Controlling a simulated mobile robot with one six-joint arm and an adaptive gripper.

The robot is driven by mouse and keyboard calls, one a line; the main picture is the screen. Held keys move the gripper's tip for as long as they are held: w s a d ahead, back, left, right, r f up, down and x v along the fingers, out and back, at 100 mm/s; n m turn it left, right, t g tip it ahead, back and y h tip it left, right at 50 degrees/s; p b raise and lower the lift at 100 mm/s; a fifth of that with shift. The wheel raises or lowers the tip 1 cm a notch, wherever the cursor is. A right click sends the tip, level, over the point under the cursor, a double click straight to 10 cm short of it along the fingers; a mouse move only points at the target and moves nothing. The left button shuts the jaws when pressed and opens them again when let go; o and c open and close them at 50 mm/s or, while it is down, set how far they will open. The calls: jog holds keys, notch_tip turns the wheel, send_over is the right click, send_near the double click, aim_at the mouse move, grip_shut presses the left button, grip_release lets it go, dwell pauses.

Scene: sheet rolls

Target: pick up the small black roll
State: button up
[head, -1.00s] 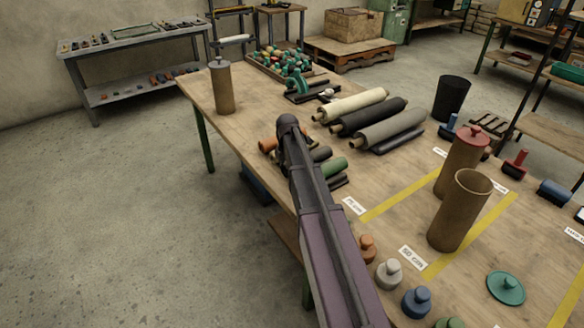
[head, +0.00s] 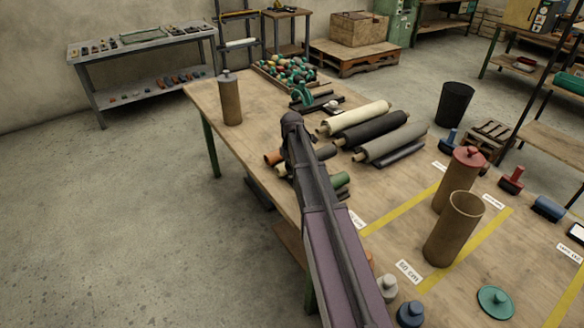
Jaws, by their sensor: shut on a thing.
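My purple-grey arm crosses the middle of the head view, and its dark joint ends above the table's left part. My gripper cannot be made out; the arm hides it. Beside the arm is a group of small rolls, partly covered: a dark roll (head: 326,152), a green roll (head: 340,180) and an orange-brown roll (head: 272,157). A dark piece (head: 343,195) shows below the green one. I cannot tell which is the small black roll or whether one is held. A large black roll (head: 370,131) lies farther back, between a cream roll (head: 355,117) and a grey roll (head: 394,143).
The wooden table (head: 400,205) has yellow stripes and labels. An open brown tube (head: 452,230) and a red-lidded tube (head: 458,180) stand at right. A lidded tube (head: 230,100) stands at the far left corner. Coloured knobs and a green disc (head: 496,302) are in front.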

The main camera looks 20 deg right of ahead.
jog(key=shift+r+p, duration=0.65)
jog(key=shift+r, duration=0.35)
jog(key=shift+r, duration=0.1)
notch_tip(320, 180, up, 14)
jog(key=p, duration=1.4)
jog(key=shift+s, duration=0.1)
